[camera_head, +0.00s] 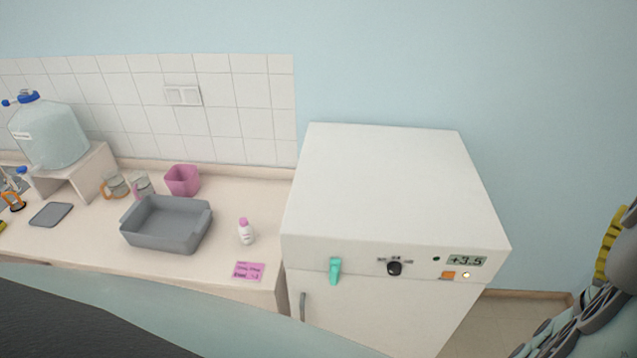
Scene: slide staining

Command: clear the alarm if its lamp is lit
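A white fridge-like cabinet (395,190) stands at the middle right. Its upper front panel carries a display (466,261) reading about +3.5. Below the display are an orange button (448,276) and, to its right, a small round lamp (466,275) that looks lit, pale yellow-white. A small dark dot (437,258) sits left of the display. A black knob (394,268) with small markings above it is further left on the panel. Part of my arm shows at the right edge, apart from the cabinet. No gripper fingertips are visible.
A teal clip-like piece (335,270) hangs on the panel's left, above the door handle (302,306). The counter at left holds a grey tub (166,224), a pink container (182,180), a small bottle (246,231), a pink note (248,271) and a large water container (50,135).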

